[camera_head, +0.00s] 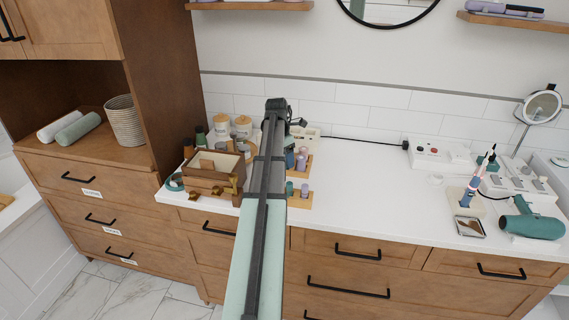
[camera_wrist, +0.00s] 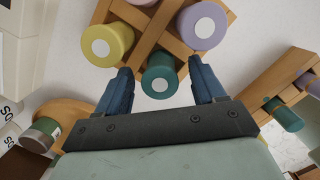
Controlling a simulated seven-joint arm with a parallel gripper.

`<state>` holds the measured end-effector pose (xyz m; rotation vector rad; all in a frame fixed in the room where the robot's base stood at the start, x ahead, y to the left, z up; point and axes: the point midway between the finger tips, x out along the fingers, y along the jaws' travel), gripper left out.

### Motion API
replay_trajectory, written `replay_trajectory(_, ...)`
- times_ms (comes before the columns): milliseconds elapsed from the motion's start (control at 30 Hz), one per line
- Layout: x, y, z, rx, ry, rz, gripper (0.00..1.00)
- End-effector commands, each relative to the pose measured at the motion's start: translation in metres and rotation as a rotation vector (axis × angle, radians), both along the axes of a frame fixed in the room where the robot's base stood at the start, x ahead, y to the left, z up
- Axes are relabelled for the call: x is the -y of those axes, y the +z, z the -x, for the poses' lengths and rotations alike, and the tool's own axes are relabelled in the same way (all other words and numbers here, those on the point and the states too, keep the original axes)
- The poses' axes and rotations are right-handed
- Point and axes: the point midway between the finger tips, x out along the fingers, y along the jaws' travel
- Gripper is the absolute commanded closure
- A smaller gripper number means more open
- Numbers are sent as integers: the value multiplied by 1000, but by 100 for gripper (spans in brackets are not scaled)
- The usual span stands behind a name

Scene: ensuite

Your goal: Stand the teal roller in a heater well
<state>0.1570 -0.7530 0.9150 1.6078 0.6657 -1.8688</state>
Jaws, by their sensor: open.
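In the wrist view my gripper (camera_wrist: 160,70) is open, its two blue fingers on either side of a teal roller (camera_wrist: 159,84). This roller shows its round end with a white centre and sits at a wooden rack (camera_wrist: 158,37). Whether the fingers touch it I cannot tell. A yellow roller (camera_wrist: 106,45) and a lavender roller (camera_wrist: 202,27) are on the same rack. A second teal roller (camera_wrist: 283,114) is on another rack (camera_wrist: 258,88) at right. A heater well cannot be made out clearly.
In the head view a cream block (camera_head: 308,134) stands behind the racks. A wooden box (camera_head: 213,172) stands left of my arm. A white unit with a red button (camera_head: 440,152) and a teal hair dryer (camera_head: 533,227) are at right. The counter's middle (camera_head: 370,185) is clear.

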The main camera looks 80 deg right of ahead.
Motion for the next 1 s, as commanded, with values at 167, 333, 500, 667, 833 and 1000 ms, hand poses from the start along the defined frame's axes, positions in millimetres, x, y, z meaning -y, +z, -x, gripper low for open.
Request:
replay_trajectory(167,0,0,0,0,0,0,31)
replay_trajectory(333,0,0,0,0,0,0,48)
replay_trajectory(500,0,0,0,0,0,0,64)
replay_trajectory(667,0,0,0,0,0,0,79)
replay_trajectory(833,0,0,0,0,0,0,92)
replay_trajectory(1000,0,1,0,0,0,0,92)
